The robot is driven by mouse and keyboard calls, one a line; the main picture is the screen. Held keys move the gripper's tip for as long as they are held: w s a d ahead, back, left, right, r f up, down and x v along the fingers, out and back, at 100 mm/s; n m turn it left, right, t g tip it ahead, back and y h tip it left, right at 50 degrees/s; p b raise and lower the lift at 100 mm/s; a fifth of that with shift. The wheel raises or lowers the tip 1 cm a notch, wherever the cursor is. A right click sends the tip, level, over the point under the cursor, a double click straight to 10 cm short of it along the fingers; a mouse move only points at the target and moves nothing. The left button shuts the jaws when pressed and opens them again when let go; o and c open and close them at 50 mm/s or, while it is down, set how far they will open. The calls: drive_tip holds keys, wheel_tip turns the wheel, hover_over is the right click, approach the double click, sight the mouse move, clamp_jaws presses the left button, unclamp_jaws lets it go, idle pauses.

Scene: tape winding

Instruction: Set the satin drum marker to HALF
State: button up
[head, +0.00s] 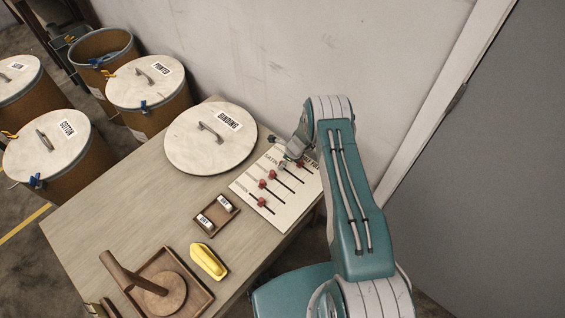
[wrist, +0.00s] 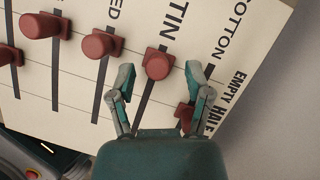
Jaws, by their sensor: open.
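The marker board (head: 275,208) is a cream panel on the table with several dark slots, each carrying a red knob. In the wrist view, the satin marker (wrist: 158,66) is a red knob in the slot below the letters "TIN". It sits near the label end, roughly level with the printed EMPTY (wrist: 238,82). HALF (wrist: 214,121) is printed further down the scale; FULL is not readable there. My gripper (wrist: 159,73) is open, one finger on each side of the satin knob, with a gap at both sides. In the head view my gripper (head: 287,163) partly hides the board's upper end.
The cotton knob (wrist: 185,116) is close by my right finger, and the printed-slot knob (wrist: 101,45) is to the left. A wall stands behind.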

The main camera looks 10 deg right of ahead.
drive_tip(key=shift+w+a+f, duration=0.15)
drive_tip(key=shift+a+f, duration=0.1)
drive_tip(key=shift+f, duration=0.25)
drive_tip(key=shift+a, duration=0.15)
clamp_jaws()
